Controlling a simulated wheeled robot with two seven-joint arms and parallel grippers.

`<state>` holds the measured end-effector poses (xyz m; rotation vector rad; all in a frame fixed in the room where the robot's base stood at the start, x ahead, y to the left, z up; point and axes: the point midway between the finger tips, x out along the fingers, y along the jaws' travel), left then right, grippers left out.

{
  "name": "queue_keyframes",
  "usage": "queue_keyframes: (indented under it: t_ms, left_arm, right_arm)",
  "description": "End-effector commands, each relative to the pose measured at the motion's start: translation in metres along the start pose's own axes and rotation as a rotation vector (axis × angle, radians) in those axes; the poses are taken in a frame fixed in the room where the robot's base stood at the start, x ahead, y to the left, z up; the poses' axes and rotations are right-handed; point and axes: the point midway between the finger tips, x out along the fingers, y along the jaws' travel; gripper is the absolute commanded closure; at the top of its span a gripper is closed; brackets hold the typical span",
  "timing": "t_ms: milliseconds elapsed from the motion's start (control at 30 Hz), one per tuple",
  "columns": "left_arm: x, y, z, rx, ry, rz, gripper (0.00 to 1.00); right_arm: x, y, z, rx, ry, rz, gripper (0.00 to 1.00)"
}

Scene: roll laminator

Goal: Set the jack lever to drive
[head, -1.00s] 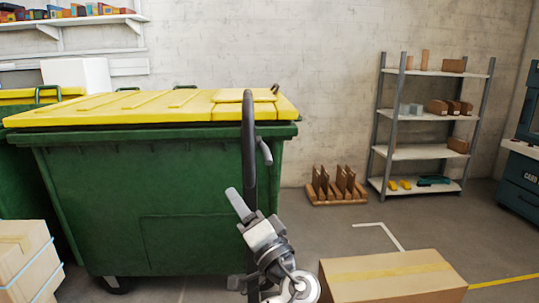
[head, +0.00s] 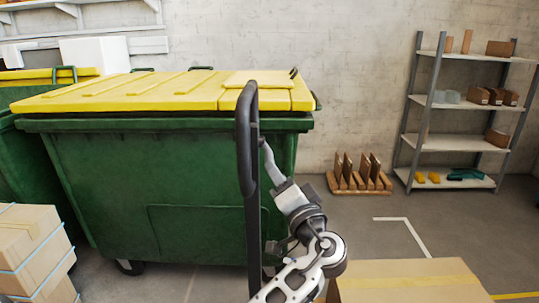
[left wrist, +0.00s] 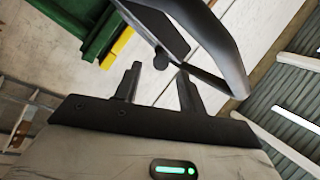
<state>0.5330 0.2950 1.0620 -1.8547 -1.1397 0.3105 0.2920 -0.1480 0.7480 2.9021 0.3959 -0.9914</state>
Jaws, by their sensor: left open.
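The jack's tall black loop handle (head: 247,145) stands upright in front of the green bin. A small grey lever (head: 266,153) sits on the right side of the loop. My left gripper (head: 274,174) points up at the lever from below and right, overlapping its lower end in the head view. In the left wrist view, its two dark fingers (left wrist: 160,69) are apart. A dark rounded knob (left wrist: 160,58) shows between and just beyond the tips; contact cannot be told. The handle loop (left wrist: 230,50) passes at the upper right. My right gripper is out of view.
A green bin with a yellow lid (head: 170,95) stands behind the handle. Cardboard boxes stand at the lower left (head: 30,245) and at the lower right (head: 410,280). A grey shelf rack (head: 455,143) and a wooden rack (head: 358,180) are by the wall.

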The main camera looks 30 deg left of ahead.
Motion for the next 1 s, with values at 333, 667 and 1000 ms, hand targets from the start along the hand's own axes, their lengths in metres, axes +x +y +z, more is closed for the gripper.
queue_keyframes:
  t_ms: [333,667,1000]
  left_arm:
    - [0.053,-0.001,-0.001,0.001,0.000,0.000,0.59]
    - [0.058,0.000,0.000,0.000,0.001,0.001,0.59]
    - [0.058,0.001,0.000,0.000,0.000,0.002,1.00]
  right_arm:
    - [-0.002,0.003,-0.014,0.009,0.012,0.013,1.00]
    - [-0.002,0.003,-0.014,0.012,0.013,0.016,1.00]
    - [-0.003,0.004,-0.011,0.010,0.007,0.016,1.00]
